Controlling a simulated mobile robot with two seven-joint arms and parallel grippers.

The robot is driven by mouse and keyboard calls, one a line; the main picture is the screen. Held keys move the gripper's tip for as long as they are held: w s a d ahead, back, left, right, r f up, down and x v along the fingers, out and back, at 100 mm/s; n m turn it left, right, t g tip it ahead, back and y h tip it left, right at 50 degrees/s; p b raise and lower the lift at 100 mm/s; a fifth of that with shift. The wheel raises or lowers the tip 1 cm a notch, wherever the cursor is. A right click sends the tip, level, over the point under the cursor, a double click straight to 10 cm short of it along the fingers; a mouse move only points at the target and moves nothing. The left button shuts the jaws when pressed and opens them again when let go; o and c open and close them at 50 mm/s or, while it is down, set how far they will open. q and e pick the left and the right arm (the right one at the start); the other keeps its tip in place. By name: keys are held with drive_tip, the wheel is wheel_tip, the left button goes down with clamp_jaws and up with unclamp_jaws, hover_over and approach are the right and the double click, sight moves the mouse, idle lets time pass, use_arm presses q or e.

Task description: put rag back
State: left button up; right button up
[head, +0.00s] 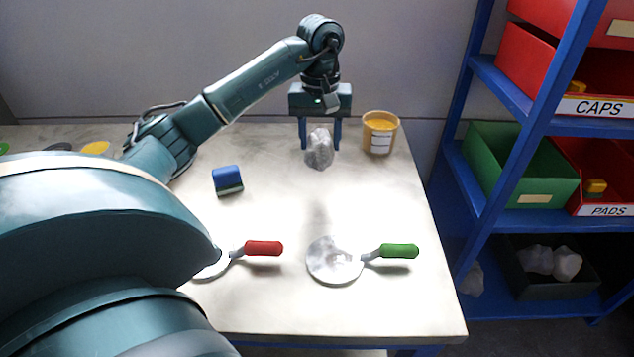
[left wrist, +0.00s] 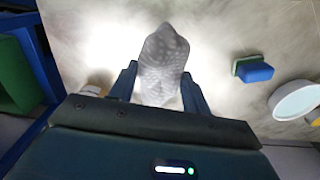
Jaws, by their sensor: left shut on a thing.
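The rag (head: 319,148) is a pale grey, crumpled, speckled cloth. My left gripper (head: 320,146) points down over the far part of the table and is shut on it. In the left wrist view the rag (left wrist: 163,60) stands out between the two blue fingers. In the head view its lower end is close to the tabletop; I cannot tell whether it touches. A dark bin (head: 573,286) with similar white rags (head: 550,262) in it is on the bottom shelf of the blue rack at right. My right gripper is not in view.
A yellow tub (head: 379,132) stands just right of the gripper. A blue sponge block (head: 228,180), a red-handled disc tool (head: 263,248) and a green-handled one (head: 335,260) lie on the table (head: 300,310). Red and green bins (head: 520,165) fill the blue rack's upper shelves.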

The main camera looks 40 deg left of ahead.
use_arm(q)
drive_tip(key=f, duration=0.2)
drive_tip(key=a+f, duration=0.1)
drive_tip(key=f, duration=0.2)
drive_tip(key=shift+s+f, duration=0.1)
drive_tip(key=shift+s, duration=0.1)
wheel_tip(320, 180, down, 5)
drive_tip(key=shift+w+r+p, duration=0.1)
drive_tip(key=shift+p, duration=0.25)
drive_tip(key=o, duration=0.4)
drive_tip(key=shift+f, duration=0.25)
drive_tip(key=o, duration=0.5)
drive_tip(key=shift+r, duration=0.1)
